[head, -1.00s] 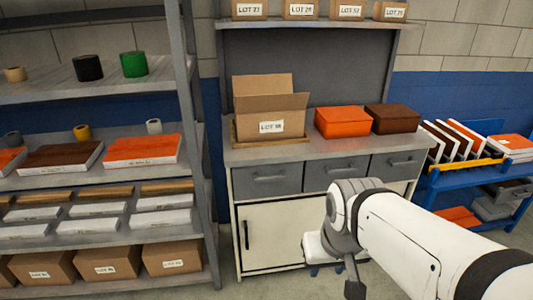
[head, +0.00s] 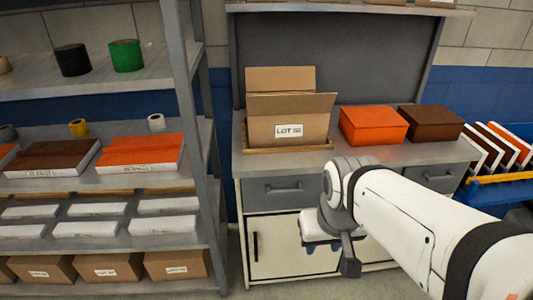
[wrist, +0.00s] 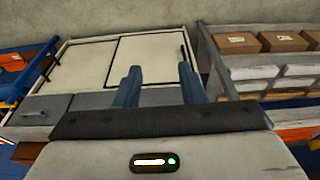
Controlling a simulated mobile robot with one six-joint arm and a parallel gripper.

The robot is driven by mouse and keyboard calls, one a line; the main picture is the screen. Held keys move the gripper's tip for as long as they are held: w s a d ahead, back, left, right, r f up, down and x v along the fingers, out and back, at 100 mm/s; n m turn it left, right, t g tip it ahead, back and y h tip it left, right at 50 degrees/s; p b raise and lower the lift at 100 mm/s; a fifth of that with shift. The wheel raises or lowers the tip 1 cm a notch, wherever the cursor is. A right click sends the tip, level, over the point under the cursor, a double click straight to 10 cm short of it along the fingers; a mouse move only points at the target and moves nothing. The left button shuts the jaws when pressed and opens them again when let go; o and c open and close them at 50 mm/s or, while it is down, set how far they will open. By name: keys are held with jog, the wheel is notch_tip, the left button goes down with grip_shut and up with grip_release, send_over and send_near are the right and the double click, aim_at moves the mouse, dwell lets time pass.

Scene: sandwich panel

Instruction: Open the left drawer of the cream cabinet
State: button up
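The cream cabinet (head: 290,250) stands ahead, with a row of grey drawers under its worktop. The left drawer (head: 262,199) is shut, with a bar handle (head: 284,188) on its front. The right drawer (head: 436,179) also looks shut, and my arm hides most of the middle one. My gripper (head: 322,248) hangs in front of the cream doors, lower than the left drawer and to its right. In the wrist view, which is upside down, its two blue fingers (wrist: 158,86) are apart with nothing between them. The cream doors (wrist: 148,58) lie beyond them.
A grey shelf rack (head: 190,110) with boxes and tape rolls stands close on the left. An open carton (head: 290,118), an orange box (head: 373,125) and a brown box (head: 431,121) sit on the worktop. A blue cart (head: 500,192) stands at right.

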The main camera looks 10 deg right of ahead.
jog(key=m+t+y+b, duration=0.1)
jog(key=m+t+b, duration=0.95)
jog(key=b, duration=0.65)
send_near(286, 193)
jog(key=d, duration=0.4)
jog(key=w+a+f+m+t+y+b, duration=0.1)
jog(key=w+y+b, duration=0.1)
jog(key=w, duration=0.1)
jog(key=w+a+f+m+t+y+b, duration=0.1)
jog(key=w+a+y+b, duration=0.1)
jog(key=w, duration=0.1)
jog(key=w+a+f+m+t+y+b, duration=0.1)
jog(key=w+f+b, duration=0.1)
jog(key=w, duration=0.2)
jog(key=shift+a+f+t+y, duration=0.1)
jog(key=shift+a+t+y, duration=0.15)
jog(key=shift+a+y, duration=0.15)
jog(key=shift+c, duration=0.6)
grip_shut()
